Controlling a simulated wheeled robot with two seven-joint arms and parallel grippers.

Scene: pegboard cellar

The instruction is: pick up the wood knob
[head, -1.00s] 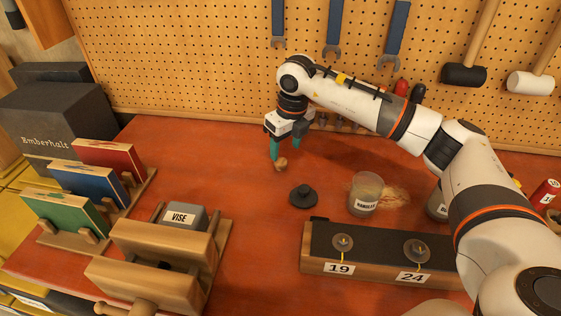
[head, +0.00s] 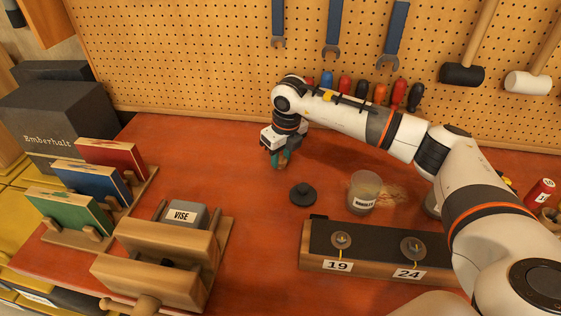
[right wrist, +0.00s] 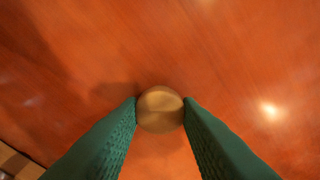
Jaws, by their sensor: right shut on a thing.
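The wood knob (right wrist: 160,110) is a round, tan-brown piece between the two green fingers in the right wrist view. My right gripper (head: 280,164) is shut on it, with a finger against each side. In the head view the gripper is low over the red-brown bench, and its fingers mostly hide the knob. I cannot tell whether the knob touches the bench. My left gripper is not in view.
A black round knob-like piece (head: 303,194) lies just in front of the gripper. A labelled jar (head: 361,193) stands to its right. A wooden vise (head: 172,252) and a block marked 19 and 24 (head: 316,251) are nearer. A tool pegboard (head: 200,60) stands behind.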

